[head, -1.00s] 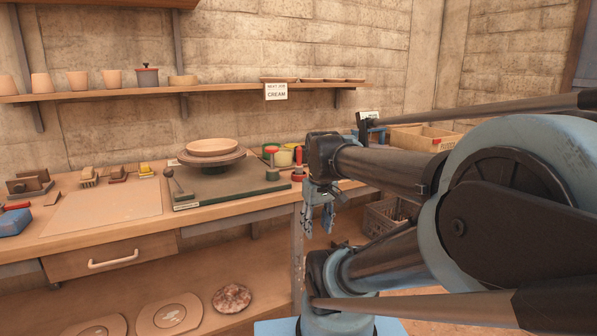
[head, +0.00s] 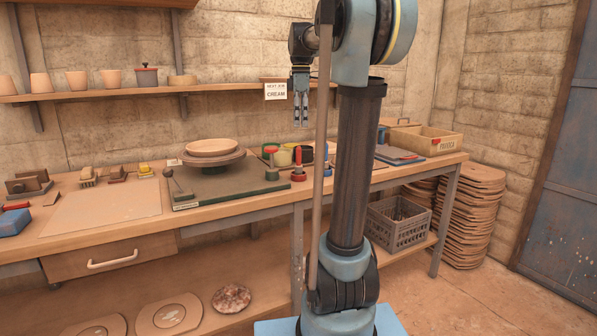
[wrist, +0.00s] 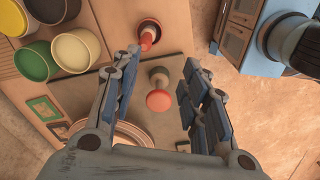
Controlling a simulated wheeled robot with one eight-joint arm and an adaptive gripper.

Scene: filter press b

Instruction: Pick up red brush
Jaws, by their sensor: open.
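No thing is plainly recognisable as a red brush. One candidate is an upright red-handled tool (head: 298,161) with a red foot, on the bench just right of the dark green board. It also shows in the wrist view as a red piece (wrist: 149,33) near the top. Left of it stands a red-knobbed tool (head: 271,150) on a dark base; its round knob (wrist: 159,98) lies between my fingers in the wrist view, below them. My gripper (head: 301,122) is open and empty, pointing down, well above the bench. Its fingers show spread in the wrist view (wrist: 162,62).
A bowl (head: 212,147) sits on a wheel on the board (head: 225,183). A blue block (head: 13,222) with a red-handled piece lies far left. The shelf (head: 200,94) is behind my gripper.

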